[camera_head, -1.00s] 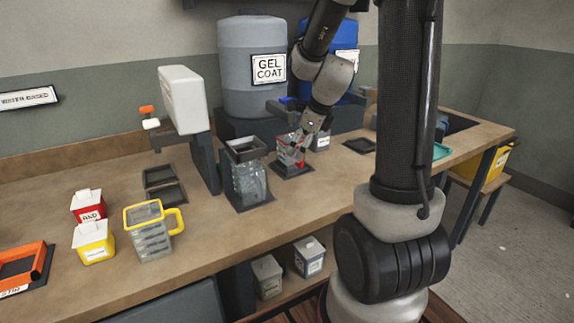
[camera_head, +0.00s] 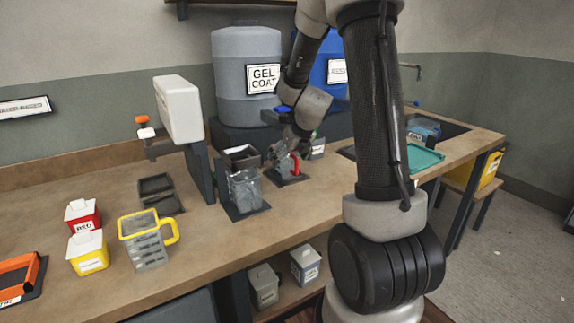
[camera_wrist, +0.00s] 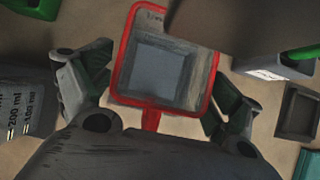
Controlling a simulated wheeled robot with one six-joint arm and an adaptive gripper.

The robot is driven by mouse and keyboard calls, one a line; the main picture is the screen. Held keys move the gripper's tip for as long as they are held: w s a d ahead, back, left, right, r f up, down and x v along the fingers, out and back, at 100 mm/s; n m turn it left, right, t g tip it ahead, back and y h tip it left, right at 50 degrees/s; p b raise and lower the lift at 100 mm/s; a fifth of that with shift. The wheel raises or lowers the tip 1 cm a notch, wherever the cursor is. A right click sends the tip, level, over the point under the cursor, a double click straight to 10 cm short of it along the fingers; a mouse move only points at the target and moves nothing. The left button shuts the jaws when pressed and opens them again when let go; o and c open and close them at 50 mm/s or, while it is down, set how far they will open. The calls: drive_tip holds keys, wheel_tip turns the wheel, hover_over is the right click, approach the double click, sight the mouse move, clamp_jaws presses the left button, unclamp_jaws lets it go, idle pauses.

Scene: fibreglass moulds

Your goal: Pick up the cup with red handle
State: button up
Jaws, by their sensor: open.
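The cup with the red handle (camera_head: 284,169) stands on a dark square pad on the bench, below the grey drum; my gripper partly covers it. In the wrist view I look down into the cup (camera_wrist: 161,66). It is clear and square with a red rim, and its red handle (camera_wrist: 151,119) points toward my palm. My gripper (camera_wrist: 155,92) is open, with one finger on each side of the cup and handle. Gaps seem to show between fingers and cup; I cannot tell whether either touches. In the head view my gripper (camera_head: 285,150) is at the cup.
A clear container (camera_head: 244,188) stands close left of the cup. A yellow-rimmed cup (camera_head: 147,240) and the red (camera_head: 83,215) and yellow (camera_head: 88,252) boxes are farther left. A grey box (camera_wrist: 270,62) is near my right finger. A teal tray (camera_head: 425,157) lies to the right.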

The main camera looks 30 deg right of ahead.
drive_tip(key=c, duration=1.3)
drive_tip(key=shift+r, duration=0.15)
